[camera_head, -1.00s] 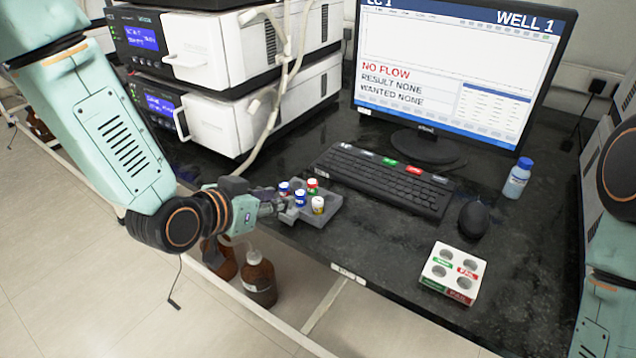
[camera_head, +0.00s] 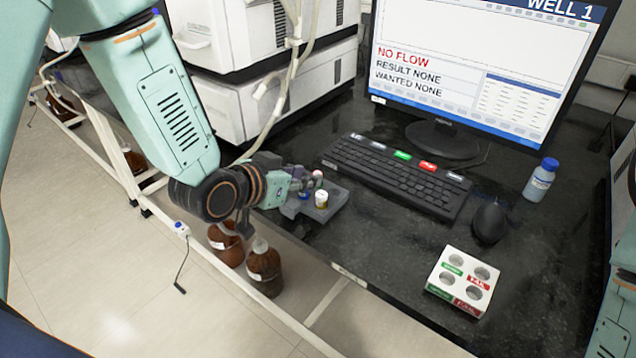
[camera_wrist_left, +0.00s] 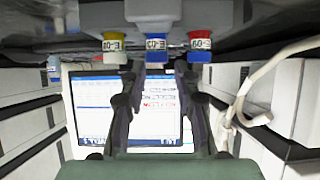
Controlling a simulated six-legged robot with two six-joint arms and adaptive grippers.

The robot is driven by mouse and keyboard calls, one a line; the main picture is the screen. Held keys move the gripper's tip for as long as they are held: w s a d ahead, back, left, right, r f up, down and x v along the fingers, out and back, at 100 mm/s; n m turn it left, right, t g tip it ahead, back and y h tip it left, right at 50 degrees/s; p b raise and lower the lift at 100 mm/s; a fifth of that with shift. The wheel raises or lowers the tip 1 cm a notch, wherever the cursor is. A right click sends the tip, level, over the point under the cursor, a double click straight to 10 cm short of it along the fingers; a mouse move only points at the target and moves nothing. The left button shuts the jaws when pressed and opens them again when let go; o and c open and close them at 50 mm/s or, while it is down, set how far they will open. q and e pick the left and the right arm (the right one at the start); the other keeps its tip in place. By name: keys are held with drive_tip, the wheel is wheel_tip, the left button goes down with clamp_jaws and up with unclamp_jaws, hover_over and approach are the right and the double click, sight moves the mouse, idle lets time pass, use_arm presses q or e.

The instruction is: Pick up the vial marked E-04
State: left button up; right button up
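My left gripper (camera_head: 308,180) is at the small grey vial tray (camera_head: 322,212) near the table's front edge. It also shows in the left wrist view (camera_wrist_left: 158,68), open, its fingers on either side of a blue-capped vial (camera_wrist_left: 156,46); I cannot tell whether they touch it. The labels are inverted and small; I cannot surely read which is E-04. In the head view my gripper partly covers the vials. My right gripper is not in view.
A black keyboard (camera_head: 395,175) lies right of the tray, with a mouse (camera_head: 489,223) and a blue-capped bottle (camera_head: 539,181) beyond. A white rack (camera_head: 440,290) with empty holes stands at the front right. White instruments and a hose (camera_head: 285,85) stand behind my left arm.

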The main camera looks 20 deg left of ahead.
use_arm(q)
drive_tip(key=shift+b+x, duration=0.4)
drive_tip(key=shift+x, duration=0.8)
drive_tip(key=shift+w+d+f, duration=0.25)
drive_tip(key=shift+w+d, duration=0.1)
drive_tip(key=shift+d, duration=0.05)
drive_tip(key=shift+w+a+f, duration=0.1)
drive_tip(key=shift+w+a, duration=0.05)
drive_tip(key=c, duration=0.4)
drive_tip(key=shift+c, duration=1)
